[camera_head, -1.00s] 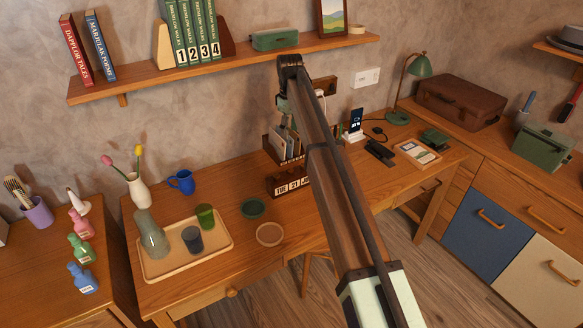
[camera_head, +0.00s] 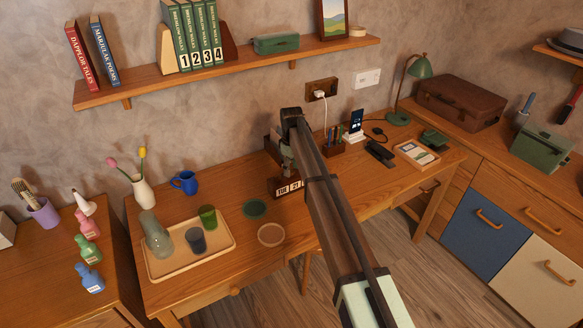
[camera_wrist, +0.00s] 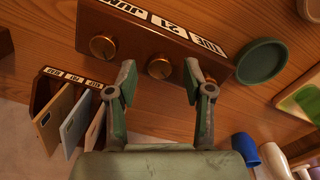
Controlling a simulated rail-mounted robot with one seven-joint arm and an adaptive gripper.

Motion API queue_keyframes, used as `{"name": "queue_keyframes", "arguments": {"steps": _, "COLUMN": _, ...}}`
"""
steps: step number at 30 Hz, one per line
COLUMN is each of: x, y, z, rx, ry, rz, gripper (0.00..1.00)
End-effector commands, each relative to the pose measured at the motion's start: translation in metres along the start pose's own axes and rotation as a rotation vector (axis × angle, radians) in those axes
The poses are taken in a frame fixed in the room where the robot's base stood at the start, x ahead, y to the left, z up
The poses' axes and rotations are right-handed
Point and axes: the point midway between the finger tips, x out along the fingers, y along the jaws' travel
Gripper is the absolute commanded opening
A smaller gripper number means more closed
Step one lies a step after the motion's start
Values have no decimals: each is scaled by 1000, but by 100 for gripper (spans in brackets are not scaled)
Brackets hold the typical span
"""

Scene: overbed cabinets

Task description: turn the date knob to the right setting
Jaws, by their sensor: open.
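The date block (camera_wrist: 150,30) is a dark brown wooden calendar with white cards. The cards read TUE, 21 and JUNE, upside down in the wrist view. One brass knob (camera_wrist: 102,45) shows below the JUNE card. The middle brass knob (camera_wrist: 159,67) lies between the fingertips of my gripper (camera_wrist: 158,78), which is open with a finger on each side. I cannot tell whether either finger touches it. The area below TUE is partly hidden by the right finger. In the head view the date block (camera_head: 284,190) shows TUE 21; my arm hides the rest.
A letter holder (camera_wrist: 40,90) with several envelopes stands close to my left finger in the wrist view. A green round dish (camera_wrist: 262,60) lies beside the block. In the head view, a tray (camera_head: 160,272) with glasses is left, and a pen holder (camera_head: 333,148) is right.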

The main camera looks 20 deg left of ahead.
Motion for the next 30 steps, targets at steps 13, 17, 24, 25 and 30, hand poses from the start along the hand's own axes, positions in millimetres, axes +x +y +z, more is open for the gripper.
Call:
{"name": "queue_keyframes", "arguments": {"steps": 13, "x": 8, "y": 0, "z": 0, "rx": 0, "ry": 0, "rz": 0, "gripper": 44}}
{"name": "queue_keyframes", "arguments": {"steps": 17, "x": 8, "y": 0, "z": 0, "rx": 0, "ry": 0, "rz": 0, "gripper": 0}}
{"name": "queue_keyframes", "arguments": {"steps": 24, "x": 8, "y": 0, "z": 0, "rx": 3, "ry": 0, "rz": 0, "gripper": 0}}
{"name": "queue_keyframes", "arguments": {"steps": 25, "x": 8, "y": 0, "z": 0, "rx": 5, "ry": 0, "rz": 0, "gripper": 0}}
{"name": "queue_keyframes", "arguments": {"steps": 30, "x": 8, "y": 0, "z": 0, "rx": 39, "ry": 0, "rz": 0, "gripper": 0}}
